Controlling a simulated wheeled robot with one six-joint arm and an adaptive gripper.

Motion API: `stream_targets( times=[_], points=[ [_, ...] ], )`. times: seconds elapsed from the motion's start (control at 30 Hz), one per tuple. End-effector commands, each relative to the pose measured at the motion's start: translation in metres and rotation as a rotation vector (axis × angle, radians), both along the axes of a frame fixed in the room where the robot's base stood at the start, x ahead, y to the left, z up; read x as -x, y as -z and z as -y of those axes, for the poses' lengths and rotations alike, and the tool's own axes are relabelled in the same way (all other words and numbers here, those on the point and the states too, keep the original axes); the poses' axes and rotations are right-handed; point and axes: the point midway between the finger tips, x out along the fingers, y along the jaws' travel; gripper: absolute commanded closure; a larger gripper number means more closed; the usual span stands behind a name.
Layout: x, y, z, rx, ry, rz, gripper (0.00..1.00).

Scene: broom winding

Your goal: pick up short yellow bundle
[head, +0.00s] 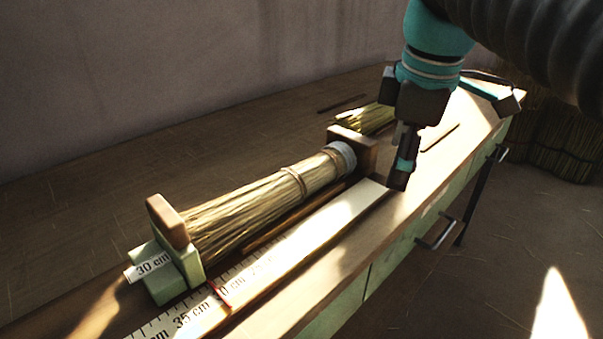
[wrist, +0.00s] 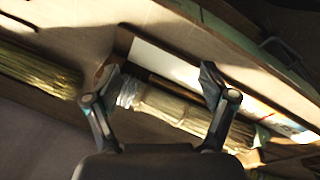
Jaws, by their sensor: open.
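A straw-yellow bundle (head: 265,193) lies along the bench between a green stop block (head: 168,268) and a wooden end block (head: 355,150). It has a tie around its middle and a pale band at its far end. The bundle (wrist: 178,108) also shows in the wrist view, running across the gap between my fingers. My gripper (head: 403,160) is open near the bundle's banded end, and its fingers (wrist: 160,82) hold nothing. A greener yellow bundle (head: 378,117) lies beyond the end block, partly hidden by my gripper. I cannot tell bundle lengths exactly.
A ruler strip (head: 185,318) runs along the bench beside the bundle, with a "30 cm" label (head: 150,266) on the stop. The bench front has drawer handles (head: 437,234). Dark bundles (head: 560,135) stand at the far right. The bench top at the back left is clear.

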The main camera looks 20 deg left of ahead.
Motion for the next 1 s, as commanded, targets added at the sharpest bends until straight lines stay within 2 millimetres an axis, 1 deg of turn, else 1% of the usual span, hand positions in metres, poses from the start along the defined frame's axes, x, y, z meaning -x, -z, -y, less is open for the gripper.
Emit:
stream_targets(
  times=[0.03, 0.1, 0.2, 0.3, 0.4, 0.5, 0.57, 0.67, 0.87, 1.0],
  points=[
    [-0.005, -0.015, -0.023, 0.027, -0.138, -0.015, 0.17],
    [-0.007, -0.031, -0.051, 0.062, -0.332, -0.034, 0.17],
    [-0.005, -0.05, -0.086, 0.106, -0.587, -0.061, 0.17],
    [0.0, -0.064, -0.115, 0.137, -0.797, -0.083, 0.17],
    [0.005, -0.072, -0.134, 0.158, -0.949, -0.1, 0.17],
    [0.01, -0.077, -0.145, 0.169, -1.043, -0.109, 0.17],
    [0.011, -0.077, -0.148, 0.172, -1.072, -0.112, 0.17],
    [0.013, -0.072, -0.15, 0.175, -1.09, -0.115, 0.17],
    [0.013, -0.047, -0.149, 0.174, -1.089, -0.116, 0.17],
    [0.013, -0.024, -0.149, 0.174, -1.088, -0.115, 0.17]
  ],
)
